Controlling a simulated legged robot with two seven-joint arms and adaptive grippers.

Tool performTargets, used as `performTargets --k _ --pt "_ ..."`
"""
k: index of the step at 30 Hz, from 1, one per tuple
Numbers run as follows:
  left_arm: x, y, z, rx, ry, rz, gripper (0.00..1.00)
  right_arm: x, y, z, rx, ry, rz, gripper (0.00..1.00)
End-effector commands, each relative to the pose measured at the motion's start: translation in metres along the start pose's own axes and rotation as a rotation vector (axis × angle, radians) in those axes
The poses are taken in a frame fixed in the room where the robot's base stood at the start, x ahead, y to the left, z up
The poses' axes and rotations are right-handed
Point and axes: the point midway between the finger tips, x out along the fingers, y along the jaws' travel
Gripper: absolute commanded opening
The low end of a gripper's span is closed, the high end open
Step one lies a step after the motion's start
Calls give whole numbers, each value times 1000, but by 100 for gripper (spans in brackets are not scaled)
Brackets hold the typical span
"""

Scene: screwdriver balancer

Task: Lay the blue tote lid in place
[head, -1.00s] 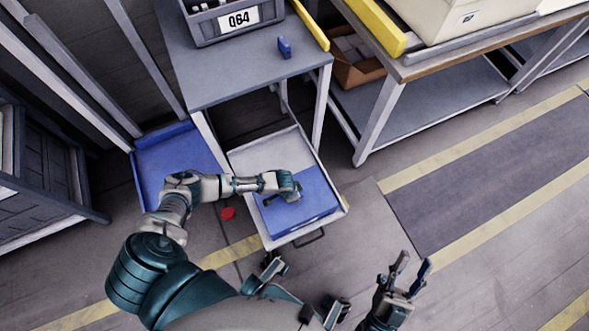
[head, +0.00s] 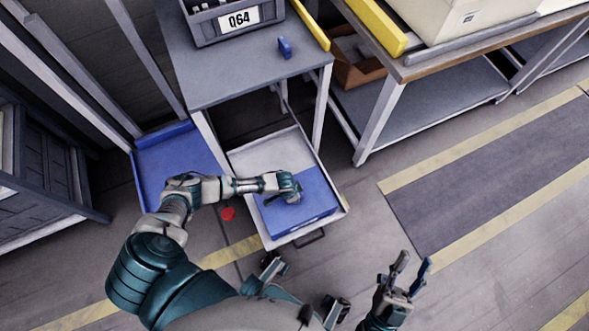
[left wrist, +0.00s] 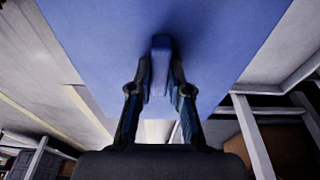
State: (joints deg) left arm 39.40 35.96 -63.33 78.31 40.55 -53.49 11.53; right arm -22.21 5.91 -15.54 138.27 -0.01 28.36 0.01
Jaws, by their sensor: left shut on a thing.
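A flat blue lid (head: 314,204) is at the front of the open pale drawer (head: 258,155), below the grey workbench. My left gripper (head: 288,198) reaches over it from the left. In the left wrist view, the left fingers (left wrist: 160,92) are shut on a small upright blue handle (left wrist: 160,62) on the broad blue face of the lid (left wrist: 90,40). Whether the lid rests on something or hangs just above it, I cannot tell. My right gripper (head: 413,270) is open and empty at the lower right, away from the drawer.
A shallow open blue tote (head: 150,170) stands on the floor left of the drawer. A red round object (head: 228,214) lies on the floor. The grey workbench (head: 235,75) carries a grey bin (head: 215,25) labelled 064 and a small blue piece (head: 284,47). The floor at right is clear.

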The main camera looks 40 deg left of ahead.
Motion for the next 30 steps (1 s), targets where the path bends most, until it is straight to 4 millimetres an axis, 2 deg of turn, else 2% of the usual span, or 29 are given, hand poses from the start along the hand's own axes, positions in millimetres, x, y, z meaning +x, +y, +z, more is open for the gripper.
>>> performTargets --k 3,4,7,8,16,20,23,30 --pt "0 0 0 0 1 0 0 0 0 0 0 0 0 40" --pt "0 0 0 0 1 0 20 0 0 0 0 0 0 40" --pt "0 0 0 0 1 0 45 0 0 0 0 0 0 40" --pt "0 0 0 0 1 0 47 0 0 0 0 0 0 40" --pt "0 0 0 0 0 0 47 0 1 0 -2 2 0 40" --pt "-9 0 0 1 1 1 47 -1 0 -2 -2 4 0 40" --pt "-26 -1 0 2 2 0 47 -1 0 -2 -2 4 0 40" --pt "-80 -1 0 2 2 0 47 -1 0 -2 -1 3 0 40"
